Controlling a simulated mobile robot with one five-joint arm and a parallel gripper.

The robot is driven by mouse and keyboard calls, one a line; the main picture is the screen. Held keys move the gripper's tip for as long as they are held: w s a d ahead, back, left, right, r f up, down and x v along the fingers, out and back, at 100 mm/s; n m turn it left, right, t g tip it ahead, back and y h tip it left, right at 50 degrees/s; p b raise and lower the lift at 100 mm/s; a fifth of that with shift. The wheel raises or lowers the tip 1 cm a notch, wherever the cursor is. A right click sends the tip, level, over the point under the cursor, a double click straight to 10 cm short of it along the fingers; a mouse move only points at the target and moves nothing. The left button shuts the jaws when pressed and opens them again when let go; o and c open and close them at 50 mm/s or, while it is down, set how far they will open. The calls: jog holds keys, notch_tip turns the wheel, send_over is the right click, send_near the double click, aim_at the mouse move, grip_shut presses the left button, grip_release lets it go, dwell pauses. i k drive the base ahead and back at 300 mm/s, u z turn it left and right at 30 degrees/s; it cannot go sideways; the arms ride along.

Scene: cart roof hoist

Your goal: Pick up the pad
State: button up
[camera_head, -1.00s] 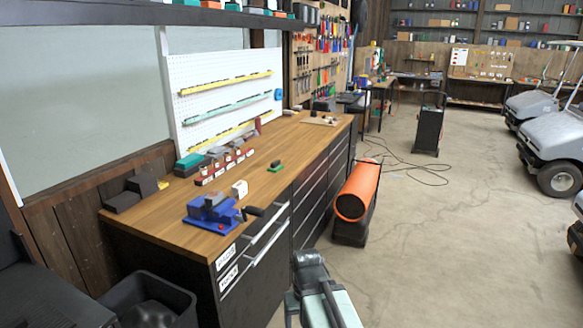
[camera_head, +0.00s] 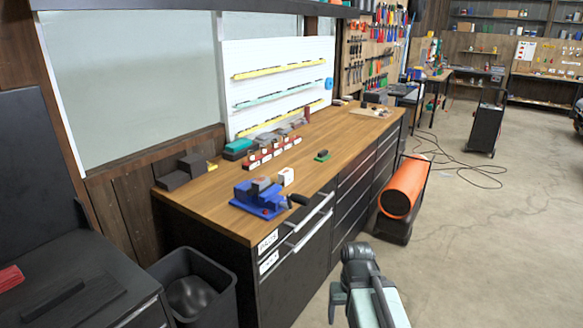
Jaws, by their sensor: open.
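A small green-and-black block (camera_head: 321,156), which looks like the pad, lies flat on the wooden top of the workbench (camera_head: 225,198). It is near the bench's front edge, behind and right of a blue vise (camera_head: 258,200). A white block (camera_head: 286,177) sits between the vise and the pad. My gripper (camera_head: 352,270) is low at the bottom of the view, in front of the bench drawers and well apart from the pad. It is open, with its fingertips hard to make out. Nothing shows held in it.
A row of red-and-white holders (camera_head: 270,154) stands behind the pad. An orange cylindrical heater (camera_head: 404,187) is on the floor right of the bench. A black bin (camera_head: 200,285) stands at its left end.

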aim_at(322, 155)
jog(key=z, duration=1.2)
jog(key=i, duration=4.55)
jog(key=u, duration=3.3)
